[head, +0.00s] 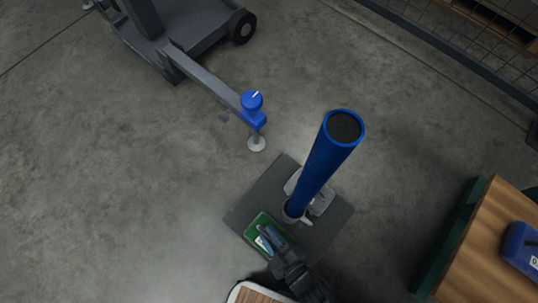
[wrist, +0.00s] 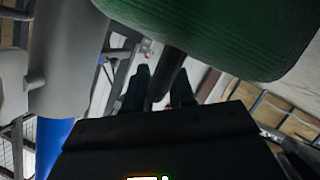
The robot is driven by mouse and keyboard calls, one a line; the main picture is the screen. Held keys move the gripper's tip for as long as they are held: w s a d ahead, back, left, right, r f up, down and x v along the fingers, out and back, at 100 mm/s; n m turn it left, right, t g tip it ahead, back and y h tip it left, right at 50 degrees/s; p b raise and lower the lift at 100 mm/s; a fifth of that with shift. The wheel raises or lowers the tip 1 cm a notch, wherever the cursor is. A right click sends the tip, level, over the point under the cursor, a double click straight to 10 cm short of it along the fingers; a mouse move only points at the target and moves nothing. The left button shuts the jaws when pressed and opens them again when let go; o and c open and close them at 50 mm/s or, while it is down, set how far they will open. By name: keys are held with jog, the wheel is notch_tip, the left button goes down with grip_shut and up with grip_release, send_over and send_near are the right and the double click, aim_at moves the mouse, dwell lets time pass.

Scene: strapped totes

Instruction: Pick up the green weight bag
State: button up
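The green weight bag (head: 256,226) appears in the head view as a small green box-like shape with a grey-blue strap or handle and a white label. It lies at the edge of a dark square plate. My black gripper (head: 281,258) is close to its lower right side; contact cannot be told. In the wrist view a large ribbed green surface (wrist: 210,35), probably the bag, fills the top, just beyond the fingers. The two dark fingers of my gripper (wrist: 163,88) stand apart there, with nothing seen held between them.
The dark plate (head: 335,222) lies below a tall blue tube, which may be mine. A wood-topped bench (head: 485,235) with a blue case (head: 522,247) is at right. A wheeled grey cart (head: 190,40) is upper left. A wooden edge (head: 258,294) shows at the bottom. The left floor is clear.

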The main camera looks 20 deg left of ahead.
grip_shut()
dwell(1.1)
jog(key=shift+a, duration=0.1)
